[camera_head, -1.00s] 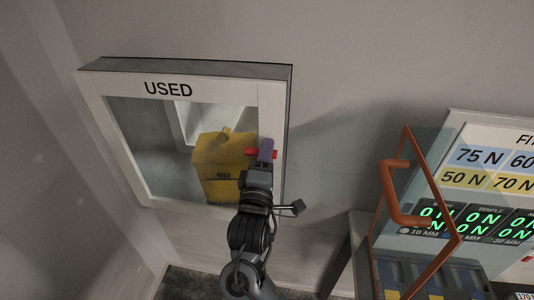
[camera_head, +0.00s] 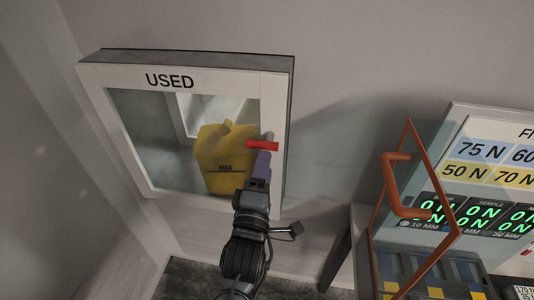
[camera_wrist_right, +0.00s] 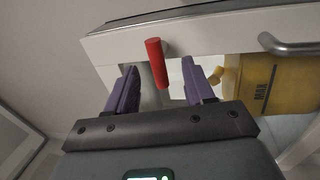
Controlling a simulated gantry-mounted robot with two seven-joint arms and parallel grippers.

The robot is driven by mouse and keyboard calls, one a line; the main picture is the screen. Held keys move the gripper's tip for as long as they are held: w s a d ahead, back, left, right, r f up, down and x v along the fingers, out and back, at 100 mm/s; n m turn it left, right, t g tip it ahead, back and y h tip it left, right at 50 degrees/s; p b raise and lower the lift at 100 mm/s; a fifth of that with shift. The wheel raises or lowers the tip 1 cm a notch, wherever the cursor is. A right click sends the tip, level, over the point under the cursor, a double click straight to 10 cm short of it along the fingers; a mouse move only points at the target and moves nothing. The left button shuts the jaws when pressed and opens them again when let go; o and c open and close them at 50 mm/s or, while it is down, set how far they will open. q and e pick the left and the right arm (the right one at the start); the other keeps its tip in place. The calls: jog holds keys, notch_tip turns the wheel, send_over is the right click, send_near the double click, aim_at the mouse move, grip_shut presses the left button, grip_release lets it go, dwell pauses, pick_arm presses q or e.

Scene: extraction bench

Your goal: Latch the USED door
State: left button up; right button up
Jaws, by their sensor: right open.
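The USED door (camera_head: 215,82) is a white frame with a clear pane on a wall cabinet, and it looks closed against the cabinet body. A red latch handle (camera_head: 262,146) lies horizontally on the door's right side. My right gripper (camera_head: 259,160) is just below the red handle in the head view. In the right wrist view, my right gripper (camera_wrist_right: 160,85) is open, with the red handle (camera_wrist_right: 156,62) seen between its purple fingers, not gripped. Whether the fingers touch it is unclear. My left gripper is not in view.
A yellow jug (camera_head: 222,165) stands inside the cabinet behind the pane. A grey bar handle (camera_wrist_right: 290,46) shows in the wrist view. At right, an orange-framed panel (camera_head: 436,192) with a handle stands before a display board (camera_head: 490,165). The wall between is clear.

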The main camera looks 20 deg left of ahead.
jog(key=shift+v, duration=2.25)
